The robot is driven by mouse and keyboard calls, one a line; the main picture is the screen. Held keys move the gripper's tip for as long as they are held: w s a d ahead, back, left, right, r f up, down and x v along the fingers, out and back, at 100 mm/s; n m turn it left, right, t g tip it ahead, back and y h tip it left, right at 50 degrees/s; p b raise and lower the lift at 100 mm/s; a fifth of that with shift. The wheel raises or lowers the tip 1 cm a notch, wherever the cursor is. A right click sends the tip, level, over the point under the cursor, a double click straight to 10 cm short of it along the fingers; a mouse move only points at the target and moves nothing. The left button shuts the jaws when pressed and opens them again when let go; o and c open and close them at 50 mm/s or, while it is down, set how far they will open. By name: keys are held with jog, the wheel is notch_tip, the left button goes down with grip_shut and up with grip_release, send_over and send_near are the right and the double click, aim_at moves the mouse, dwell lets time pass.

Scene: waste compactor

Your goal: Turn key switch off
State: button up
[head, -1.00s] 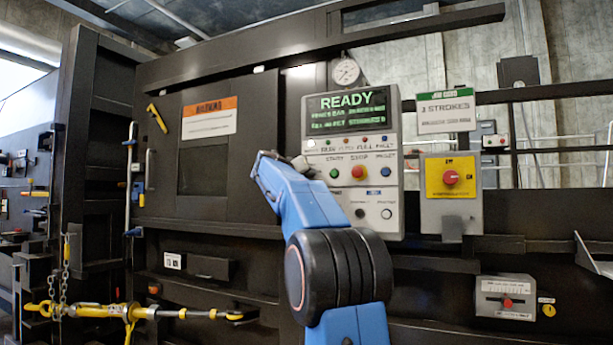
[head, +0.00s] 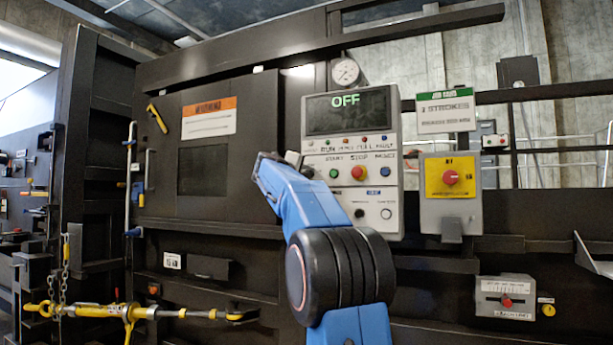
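The grey control panel (head: 394,150) stands upright on the dark machine. Its display (head: 346,110) reads OFF in pale green. Below are a row of small lamps, a green start button (head: 333,173), a red stop button (head: 358,173) and a blue reset button (head: 385,172). Lower down are a small black round control (head: 360,213) and a pale round one (head: 386,213). I cannot tell which control is the key switch; my blue arm covers the panel's lower left. Only a small part of my gripper (head: 299,165) shows behind the arm, at the panel's left edge. Its fingers are hidden.
A grey box with a red knob (head: 506,299) is lower right. A yellow turnbuckle and chain (head: 130,312) are lower left.

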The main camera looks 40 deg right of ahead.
jog(key=shift+n, duration=1)
jog(key=o, duration=1.1)
jog(key=shift+c, duration=0.2)
jog(key=shift+a, duration=0.1)
jog(key=v, duration=1.7)
jog(key=shift+s+a, duration=0.1)
jog(key=shift+a, duration=0.05)
